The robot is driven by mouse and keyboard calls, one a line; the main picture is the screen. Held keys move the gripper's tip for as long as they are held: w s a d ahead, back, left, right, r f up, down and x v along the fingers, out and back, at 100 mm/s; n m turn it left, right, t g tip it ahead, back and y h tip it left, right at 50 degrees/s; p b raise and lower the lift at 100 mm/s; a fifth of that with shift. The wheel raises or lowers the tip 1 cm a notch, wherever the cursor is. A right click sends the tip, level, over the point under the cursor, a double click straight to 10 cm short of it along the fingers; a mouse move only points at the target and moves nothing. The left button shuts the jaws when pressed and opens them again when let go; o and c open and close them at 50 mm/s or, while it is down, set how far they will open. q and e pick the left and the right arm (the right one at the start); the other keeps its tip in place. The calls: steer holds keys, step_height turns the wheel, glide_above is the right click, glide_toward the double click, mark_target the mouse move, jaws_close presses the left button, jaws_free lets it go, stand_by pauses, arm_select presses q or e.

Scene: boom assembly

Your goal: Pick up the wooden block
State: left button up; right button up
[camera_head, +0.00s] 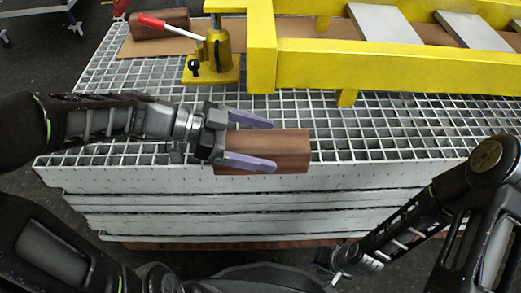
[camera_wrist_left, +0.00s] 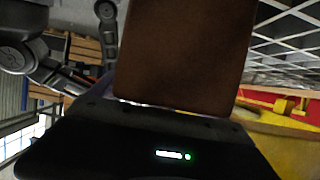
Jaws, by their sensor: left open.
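A brown wooden block (camera_head: 290,147) lies near the front edge of the white grating. My left gripper (camera_head: 271,145) reaches in from the left with its purple fingers apart, one toward the far side of the block and one toward the near side. The block's right end sticks out past the fingertips. In the left wrist view the block (camera_wrist_left: 185,50) fills the upper middle, close to the gripper's palm; finger contact cannot be told. My right gripper (camera_head: 340,272) is low in front of the grating, away from the block, and too small to read.
A yellow boom frame (camera_head: 375,67) with grey plates spans the back right. A yellow jack (camera_head: 211,56) with a red handle stands behind my left gripper. Another wooden block (camera_head: 160,23) lies at the back left. The grating (camera_head: 400,125) is clear to the right of the near block.

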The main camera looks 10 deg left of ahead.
arm_select(q)
jaws_close()
stand_by(0.8)
